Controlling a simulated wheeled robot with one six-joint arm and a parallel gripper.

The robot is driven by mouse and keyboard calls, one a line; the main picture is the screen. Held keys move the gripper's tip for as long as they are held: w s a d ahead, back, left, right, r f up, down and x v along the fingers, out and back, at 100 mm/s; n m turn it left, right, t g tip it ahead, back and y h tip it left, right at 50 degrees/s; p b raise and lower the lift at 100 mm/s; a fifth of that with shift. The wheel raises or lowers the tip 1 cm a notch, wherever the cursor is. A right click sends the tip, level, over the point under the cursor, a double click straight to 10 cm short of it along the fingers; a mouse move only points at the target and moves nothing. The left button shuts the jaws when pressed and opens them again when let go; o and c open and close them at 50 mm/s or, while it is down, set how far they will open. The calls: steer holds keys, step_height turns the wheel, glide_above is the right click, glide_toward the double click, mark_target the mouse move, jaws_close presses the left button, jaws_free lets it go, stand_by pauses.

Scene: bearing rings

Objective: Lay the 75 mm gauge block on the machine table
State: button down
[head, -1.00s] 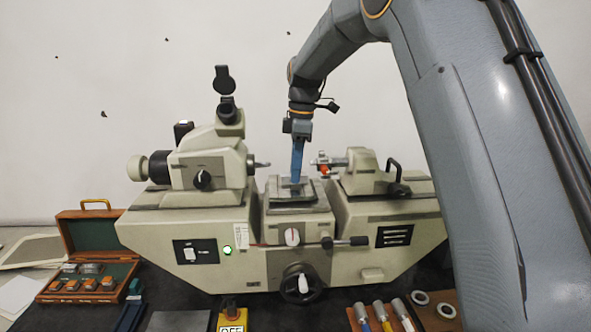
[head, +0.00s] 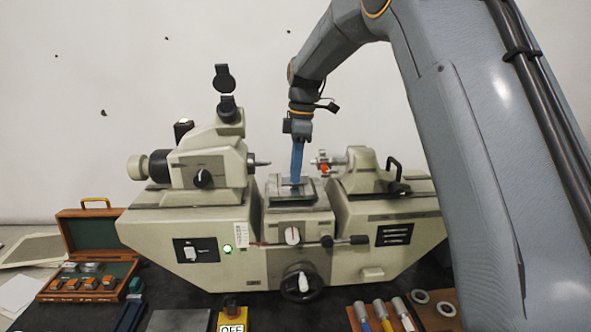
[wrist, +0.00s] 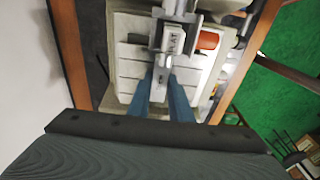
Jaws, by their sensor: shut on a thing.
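My gripper (head: 297,179) points straight down over the machine table (head: 290,203), the small raised plate at the middle of the measuring machine. In the wrist view its two blue fingers (wrist: 163,86) are shut on a light grey block (wrist: 159,88), which I take for the gauge block. The block lies at or just above the table; I cannot tell whether it touches. In the head view the block is mostly hidden by the fingers. The slotted pale table (wrist: 130,68) shows around the fingers in the wrist view.
The measuring head (head: 205,165) stands left of the fingers and the tailstock (head: 362,170) with its red-tipped spindle (head: 323,168) right, both close. A wooden case (head: 90,265) of blocks lies at the left. Several handled tools (head: 383,315) and rings (head: 420,297) lie in front.

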steer(key=c, duration=1.5)
jaws_free()
steer(key=shift+f, duration=0.1)
steer(key=shift+c, duration=0.2)
steer(key=shift+r+p, duration=2.5)
steer(key=shift+r, duration=1.8)
